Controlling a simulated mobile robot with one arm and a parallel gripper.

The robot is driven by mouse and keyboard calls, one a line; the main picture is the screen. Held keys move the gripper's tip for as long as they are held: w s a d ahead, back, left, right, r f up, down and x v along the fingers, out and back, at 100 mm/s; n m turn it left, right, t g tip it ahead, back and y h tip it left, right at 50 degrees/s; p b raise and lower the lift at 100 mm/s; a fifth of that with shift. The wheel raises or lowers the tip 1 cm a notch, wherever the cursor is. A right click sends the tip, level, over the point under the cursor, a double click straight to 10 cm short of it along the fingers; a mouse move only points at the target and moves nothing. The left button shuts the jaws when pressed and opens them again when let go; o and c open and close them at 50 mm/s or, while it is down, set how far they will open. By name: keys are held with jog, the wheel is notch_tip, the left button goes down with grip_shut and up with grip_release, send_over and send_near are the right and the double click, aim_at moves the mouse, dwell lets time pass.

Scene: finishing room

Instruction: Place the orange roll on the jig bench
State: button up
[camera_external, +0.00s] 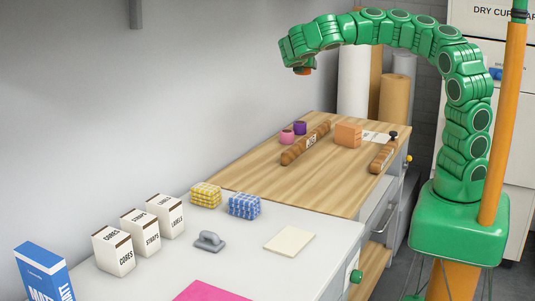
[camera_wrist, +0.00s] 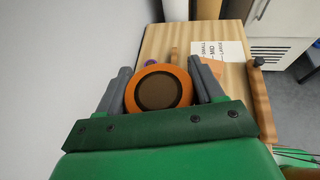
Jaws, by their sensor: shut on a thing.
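The orange roll shows in the wrist view (camera_wrist: 158,72) as an orange ring around a dark round middle, between the two grey fingers of my gripper (camera_wrist: 160,88). In the external view my gripper (camera_external: 301,68) is shut on it, high above the far part of the bench. Only a small orange part of the roll (camera_external: 304,72) shows below the green wrist there. The wood-topped bench (camera_external: 262,180), which looks like the jig bench, lies below. The wrist view also shows its wooden top (camera_wrist: 232,78).
On the wooden top are a pink roll (camera_external: 287,136), a purple roll (camera_external: 300,128), a long brown bar (camera_external: 306,143), an orange block (camera_external: 348,134) and a shorter brown bar (camera_external: 383,156). The front-left wooden area is clear. Boxes (camera_external: 114,251) stand on the white counter.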

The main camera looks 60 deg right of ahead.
notch_tip(320, 180, down, 21)
send_over(274, 151)
jog(key=shift+s+a+f, duration=0.1)
jog(key=shift+s+f, duration=0.05)
jog(key=shift+f, duration=2.05)
jog(key=shift+s+f, duration=0.15)
jog(key=shift+f, duration=2.05)
jog(key=shift+w+f, duration=0.3)
jog(key=shift+f, duration=1.55)
jog(key=shift+f, duration=0.15)
jog(key=o, duration=1.1)
